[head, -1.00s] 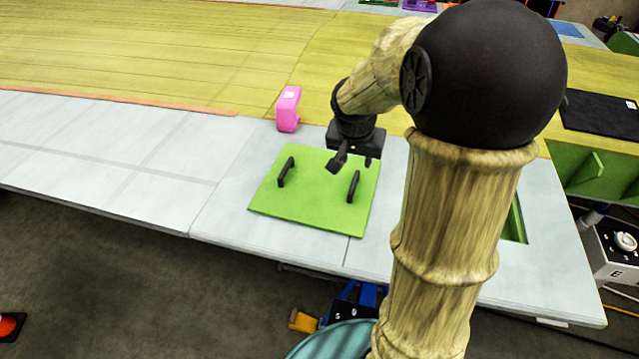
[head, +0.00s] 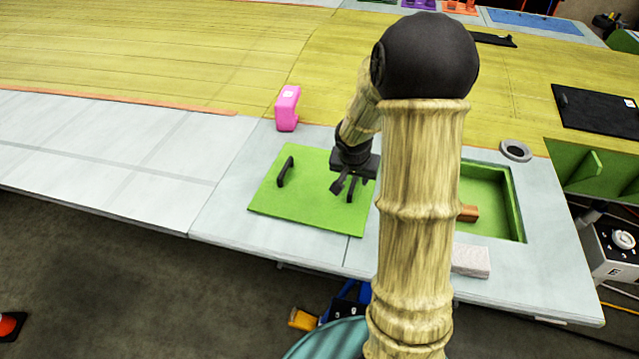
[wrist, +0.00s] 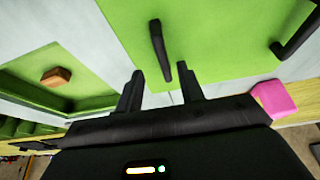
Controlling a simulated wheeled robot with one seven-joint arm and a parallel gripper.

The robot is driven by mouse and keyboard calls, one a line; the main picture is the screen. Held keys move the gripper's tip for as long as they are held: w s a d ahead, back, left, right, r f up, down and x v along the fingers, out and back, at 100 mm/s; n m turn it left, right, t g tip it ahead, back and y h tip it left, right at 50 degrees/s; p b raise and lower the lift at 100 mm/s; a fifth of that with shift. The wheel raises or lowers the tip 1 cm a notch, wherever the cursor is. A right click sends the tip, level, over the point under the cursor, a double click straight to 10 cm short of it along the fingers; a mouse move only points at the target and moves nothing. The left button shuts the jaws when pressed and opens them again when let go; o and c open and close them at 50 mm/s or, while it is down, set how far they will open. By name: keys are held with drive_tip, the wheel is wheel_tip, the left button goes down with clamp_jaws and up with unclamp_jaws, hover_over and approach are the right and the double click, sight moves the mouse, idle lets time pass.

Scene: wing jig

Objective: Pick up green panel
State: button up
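The green panel (head: 300,205) lies flat on the pale wing surface, with two black handles. Its left handle (head: 285,172) shows clearly in the head view; the right one is largely hidden behind my gripper (head: 346,187). In the wrist view the panel (wrist: 205,45) fills the upper middle. The nearer handle (wrist: 160,50) stands just beyond the gap between my fingers (wrist: 160,90), and the other handle (wrist: 298,32) is at the upper right. My gripper is open and empty, above the panel's right side. I cannot tell whether a finger touches the handle.
A pink block (head: 287,108) stands behind the panel. To the right is a green-lined recess (head: 490,190) holding a brown block (head: 468,213). A grey ring (head: 515,150) and a pale block (head: 470,261) lie by it. A black sheet (head: 598,112) lies at far right.

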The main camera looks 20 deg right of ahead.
sight(354, 181)
drive_tip(key=shift+w+a+p+x, duration=0.1)
drive_tip(key=shift+w+p+x, duration=0.05)
drive_tip(key=shift+x, duration=0.75)
drive_tip(key=shift+w+a+p+x, duration=0.1)
drive_tip(key=shift+p+x, duration=0.05)
drive_tip(key=shift+x, duration=0.75)
drive_tip(key=shift+w+a+p+x, duration=0.1)
drive_tip(key=shift+w+p+x, duration=0.05)
drive_tip(key=shift+x, duration=0.75)
drive_tip(key=shift+s+r, duration=0.15)
drive_tip(key=shift+s, duration=0.05)
drive_tip(key=shift+d, duration=0.1)
drive_tip(key=shift+w, duration=0.1)
clamp_jaws()
